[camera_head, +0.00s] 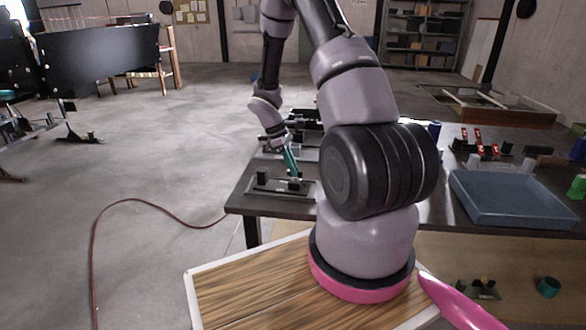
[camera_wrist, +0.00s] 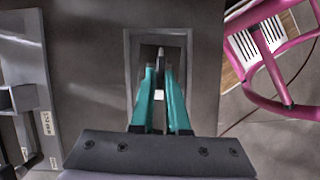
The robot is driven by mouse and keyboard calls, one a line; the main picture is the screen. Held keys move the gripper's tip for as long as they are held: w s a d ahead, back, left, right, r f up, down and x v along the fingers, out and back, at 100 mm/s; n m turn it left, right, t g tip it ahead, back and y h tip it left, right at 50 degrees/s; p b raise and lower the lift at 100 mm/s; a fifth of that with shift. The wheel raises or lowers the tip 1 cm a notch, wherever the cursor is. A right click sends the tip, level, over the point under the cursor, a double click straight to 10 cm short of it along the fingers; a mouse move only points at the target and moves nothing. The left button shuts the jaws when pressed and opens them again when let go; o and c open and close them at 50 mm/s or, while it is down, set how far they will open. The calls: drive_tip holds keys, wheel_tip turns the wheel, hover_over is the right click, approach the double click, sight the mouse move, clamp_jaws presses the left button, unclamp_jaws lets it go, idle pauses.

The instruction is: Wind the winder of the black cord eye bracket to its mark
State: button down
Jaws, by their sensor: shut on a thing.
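My gripper (camera_head: 292,172) reaches down over the left end of the dark table. Its teal fingers are closed on a small dark part, seemingly the winder (camera_wrist: 160,62), between the fingertips in the wrist view (camera_wrist: 159,75). Below lies a flat plate with small black upright blocks, seemingly the black cord eye bracket (camera_head: 263,178). The fingers meet the block at its right side in the head view. A small white patch (camera_wrist: 158,95) shows between the fingers. The mark cannot be made out, and the fingers hide part of the winder.
A blue-grey tray (camera_head: 510,198) and a rack with red-topped parts (camera_head: 478,142) stand on the right of the table (camera_head: 240,195). Dark fixtures (camera_head: 305,120) stand behind my gripper. A red cord (camera_head: 130,200) lies on the open floor at left.

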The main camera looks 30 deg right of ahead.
drive_tip(key=c, duration=0.9)
unclamp_jaws()
drive_tip(key=v, duration=1.1)
drive_tip(key=s+a+r+m+t+y, duration=0.2)
drive_tip(key=s+a+r+m+t, duration=0.1)
drive_tip(key=s+r, duration=0.4)
drive_tip(key=s+a+r+m+t+y, duration=0.1)
drive_tip(key=s+a+r+m+t, duration=0.2)
drive_tip(key=r, duration=0.9)
drive_tip(key=s+a+r+m+t+y, duration=0.2)
drive_tip(key=s+a+r+m+t, duration=0.1)
drive_tip(key=s+r+m, duration=0.5)
drive_tip(key=s+r+t, duration=0.1)
drive_tip(key=s+r, duration=0.1)
drive_tip(key=s, duration=0.2)
drive_tip(key=shift+s+a+r+y, duration=0.2)
drive_tip(key=shift+s+a+y, duration=0.1)
drive_tip(key=shift+a, duration=0.05)
